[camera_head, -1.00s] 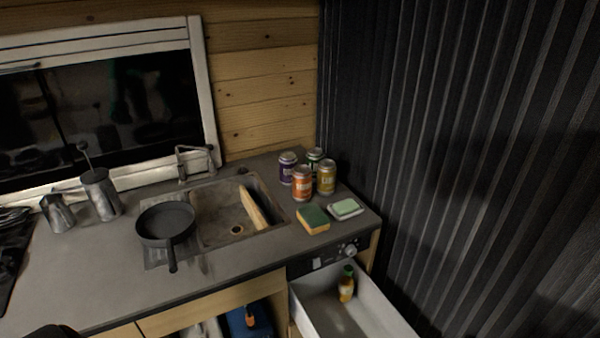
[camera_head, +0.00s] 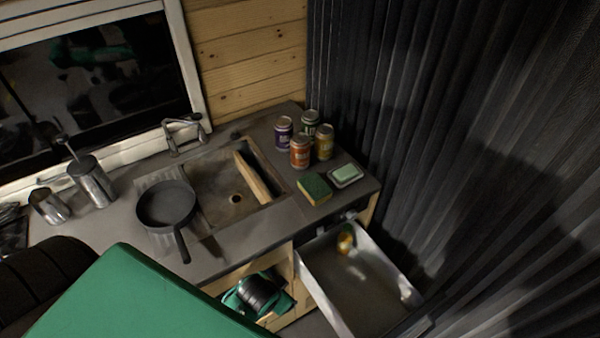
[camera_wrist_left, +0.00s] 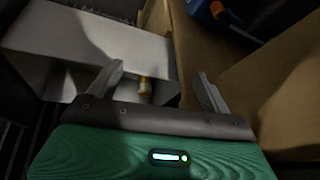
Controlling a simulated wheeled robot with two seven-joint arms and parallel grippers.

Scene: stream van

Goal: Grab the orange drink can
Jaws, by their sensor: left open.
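The orange drink can (camera_head: 300,153) stands upright on the counter at the right of the sink in the head view. It is the front one of a tight cluster with a purple can (camera_head: 283,133), a green can (camera_head: 309,122) and a yellow can (camera_head: 324,142). My left gripper (camera_wrist_left: 156,86) is open and empty in the left wrist view, facing the open drawer and lower cabinet. It is low in front of the counter, away from the can. My right gripper is not in view.
A sponge (camera_head: 314,188) and a soap dish (camera_head: 345,175) lie in front of the cans. The sink (camera_head: 212,180) and a pan (camera_head: 166,204) are to the left. An open white drawer (camera_head: 360,290) holding a bottle (camera_head: 345,240) juts out below. A dark corrugated wall (camera_head: 450,130) bounds the right.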

